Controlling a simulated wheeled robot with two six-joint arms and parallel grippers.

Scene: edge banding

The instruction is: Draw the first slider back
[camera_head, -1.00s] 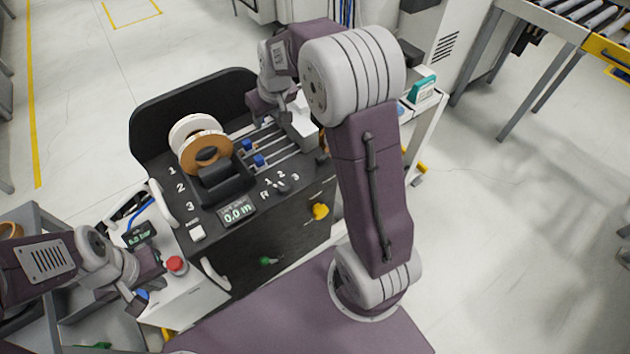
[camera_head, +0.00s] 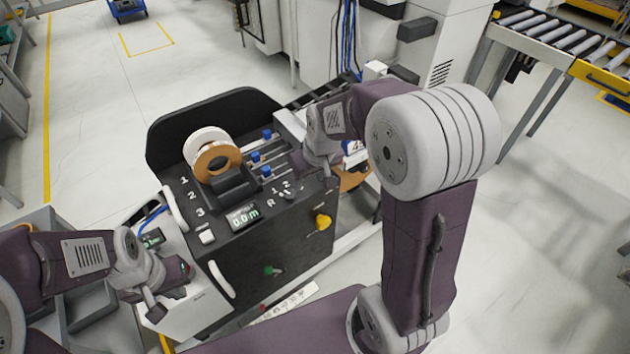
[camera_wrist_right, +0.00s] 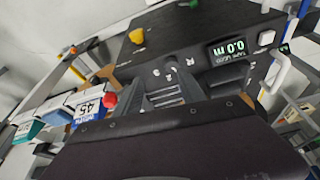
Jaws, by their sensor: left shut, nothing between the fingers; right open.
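The black machine panel (camera_head: 230,258) carries a slotted slider bed with three blue slider knobs: a rear one (camera_head: 267,134), a middle one (camera_head: 255,156) and a front one (camera_head: 266,171). The middle knob sits slightly further left than the others. My right gripper (camera_head: 306,166) is open, just right of the slider bed and apart from the knobs; its fingers are partly hidden behind the wrist. In the right wrist view its fingers (camera_wrist_right: 172,94) frame the metal rails, with no blue knob clearly visible. My left gripper (camera_head: 158,300) is shut and empty by the machine's left side.
A white and an orange reel (camera_head: 217,160) stand left of the sliders. A display (camera_head: 243,216) reads 0.0 m. A yellow knob (camera_head: 323,222) is on the front face. A red knob (camera_wrist_right: 110,99) shows beside my right gripper in the wrist view.

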